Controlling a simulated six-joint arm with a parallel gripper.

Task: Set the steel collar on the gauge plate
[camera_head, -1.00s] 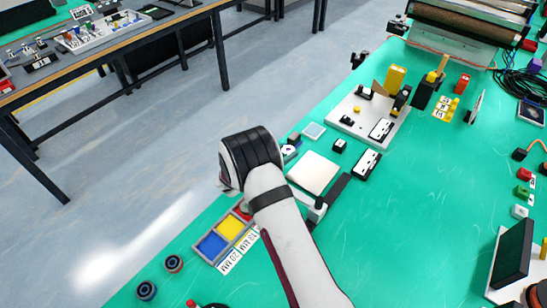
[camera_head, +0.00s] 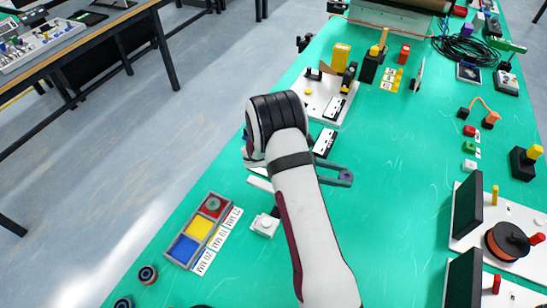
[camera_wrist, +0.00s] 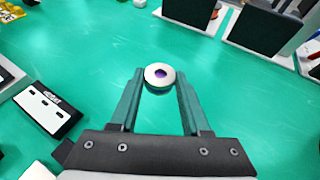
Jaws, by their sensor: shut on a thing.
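The steel collar (camera_wrist: 159,76) is a round silver ring with a purple-looking centre. In the wrist view my gripper (camera_wrist: 160,88) has its two dark teal fingers on either side of it, shut on it at the fingertips. Green table shows around the collar. In the head view my gripper (camera_head: 338,176) reaches out to the right from behind my arm, above the table, and the collar is too small there to make out. A pale flat plate (camera_head: 258,183) is mostly hidden behind my arm; I cannot tell whether it is the gauge plate.
A tray with red, yellow and blue squares (camera_head: 198,229) and a small white box (camera_head: 264,225) lie left of my arm. A white fixture plate (camera_head: 313,103) stands beyond it. Dark upright panels on white bases (camera_head: 468,208) stand at right. The table's middle right is clear.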

